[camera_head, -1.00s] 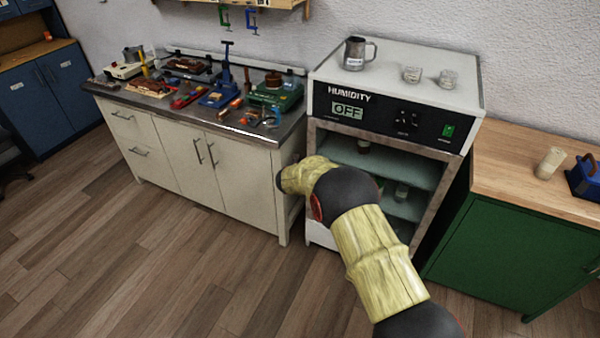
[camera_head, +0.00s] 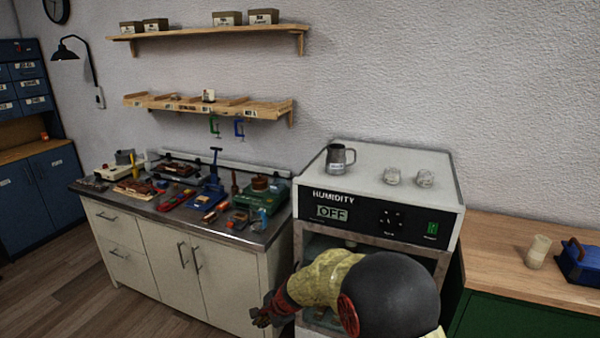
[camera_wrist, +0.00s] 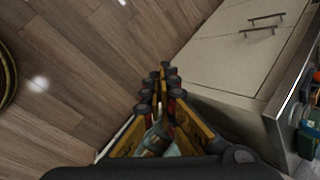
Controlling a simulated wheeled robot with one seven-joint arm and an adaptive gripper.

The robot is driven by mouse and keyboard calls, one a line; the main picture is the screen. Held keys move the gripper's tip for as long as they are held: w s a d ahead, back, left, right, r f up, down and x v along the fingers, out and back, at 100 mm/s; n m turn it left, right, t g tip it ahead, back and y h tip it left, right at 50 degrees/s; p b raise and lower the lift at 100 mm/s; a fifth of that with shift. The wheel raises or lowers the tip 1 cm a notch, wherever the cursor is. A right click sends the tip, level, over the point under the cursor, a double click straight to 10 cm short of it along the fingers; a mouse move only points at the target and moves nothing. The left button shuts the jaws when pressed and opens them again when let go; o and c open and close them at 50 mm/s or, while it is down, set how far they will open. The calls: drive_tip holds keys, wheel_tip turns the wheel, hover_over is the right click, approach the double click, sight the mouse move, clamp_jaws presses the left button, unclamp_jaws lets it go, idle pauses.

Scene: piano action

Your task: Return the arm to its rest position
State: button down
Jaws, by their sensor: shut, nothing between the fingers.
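My arm reaches in from the lower right of the head view, with its yellow-sleeved forearm bent to the left. My gripper (camera_head: 262,317) hangs in front of the right end of the white cabinet (camera_head: 206,283), beside the humidity chamber (camera_head: 375,215). In the wrist view my gripper (camera_wrist: 164,72) is shut, its yellow and black fingers together with nothing between them. The wooden floor and the cabinet front (camera_wrist: 235,50) lie beyond the fingertips. My arm hides much of the chamber's open front.
The steel worktop is crowded with tools, among them a green device (camera_head: 262,195) and a blue press (camera_head: 212,190). A metal jug (camera_head: 337,160) and two glass jars stand on the chamber. A wooden-topped green cabinet (camera_head: 490,318) is at right. Floor at left is clear.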

drive_tip(key=s+d+r+n+h, duration=0.1)
drive_tip(key=s+d+r+n, duration=0.3)
drive_tip(key=s+d+r, duration=0.4)
drive_tip(key=s+d+r+n+t+h, duration=0.1)
drive_tip(key=s+d+r+n, duration=0.3)
drive_tip(key=s+d+r, duration=0.5)
drive_tip(key=s+d+r+n+h, duration=0.3)
drive_tip(key=s+d+r, duration=0.6)
drive_tip(key=s+d, duration=0.4)
drive_tip(key=s+n, duration=0.1)
drive_tip(key=s, duration=0.4)
drive_tip(key=shift+s+d+r+t, duration=0.2)
drive_tip(key=shift+d+r+t, duration=0.05)
drive_tip(key=shift+d+t, duration=0.15)
drive_tip(key=c, duration=2.6)
unclamp_jaws()
